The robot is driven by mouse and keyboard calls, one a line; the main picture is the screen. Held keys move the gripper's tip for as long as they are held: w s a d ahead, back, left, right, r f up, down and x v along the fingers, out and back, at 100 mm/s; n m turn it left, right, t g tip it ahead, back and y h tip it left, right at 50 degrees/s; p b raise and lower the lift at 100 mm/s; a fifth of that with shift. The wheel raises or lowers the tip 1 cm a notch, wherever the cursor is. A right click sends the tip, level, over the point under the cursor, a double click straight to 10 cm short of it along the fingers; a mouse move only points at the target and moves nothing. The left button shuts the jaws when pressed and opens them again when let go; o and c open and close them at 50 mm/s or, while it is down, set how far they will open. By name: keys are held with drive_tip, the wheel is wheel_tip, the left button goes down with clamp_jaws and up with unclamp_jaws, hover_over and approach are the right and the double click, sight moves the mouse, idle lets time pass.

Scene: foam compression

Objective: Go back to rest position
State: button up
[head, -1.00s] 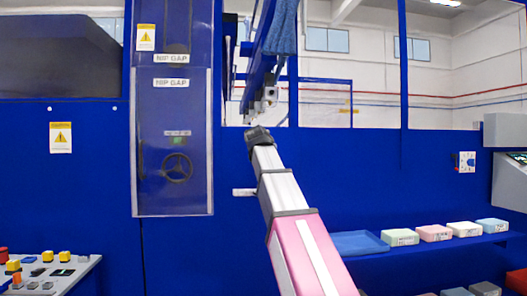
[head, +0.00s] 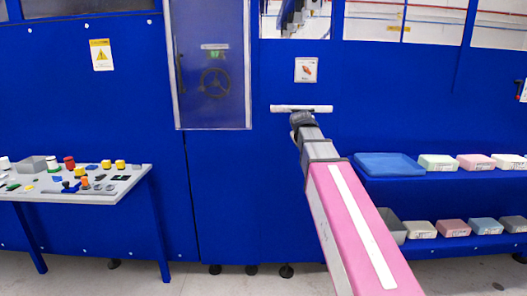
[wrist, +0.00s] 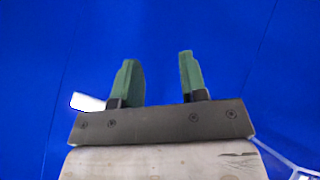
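My gripper (wrist: 158,82) shows in the wrist view with its two green fingers well apart and nothing between them. Plain blue panel fills the view ahead of it. In the head view my arm reaches forward from the bottom right, with a pink and white link nearest. Its dark end (head: 303,119) is in front of the blue machine wall (head: 290,190), just below a short white bar (head: 285,108). The fingers cannot be made out in the head view. I cannot tell how far the gripper is from the wall.
A control table (head: 130,180) with coloured buttons stands at the left. At the right, two blue shelves hold a blue tray (head: 390,165) and several foam blocks (head: 438,162). A door with a handwheel (head: 215,82) is left of the arm. Bare floor (head: 230,283) shows below.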

drive_tip(key=s+f+m+g+y, duration=0.1)
drive_tip(key=s+f+g, duration=0.2)
drive_tip(key=s+f, duration=0.5)
drive_tip(key=s+d+f+m+g+y, duration=0.1)
drive_tip(key=s+f, duration=0.8)
drive_tip(key=f, duration=0.9)
drive_tip(key=s+f+m+g, duration=0.2)
drive_tip(key=s+f+g, duration=0.3)
drive_tip(key=s+f, duration=0.4)
wheel_tip(320, 180, down, 5)
drive_tip(key=shift+d+r+y, duration=0.2)
drive_tip(key=shift+d+y, duration=0.05)
drive_tip(key=shift+y, duration=0.15)
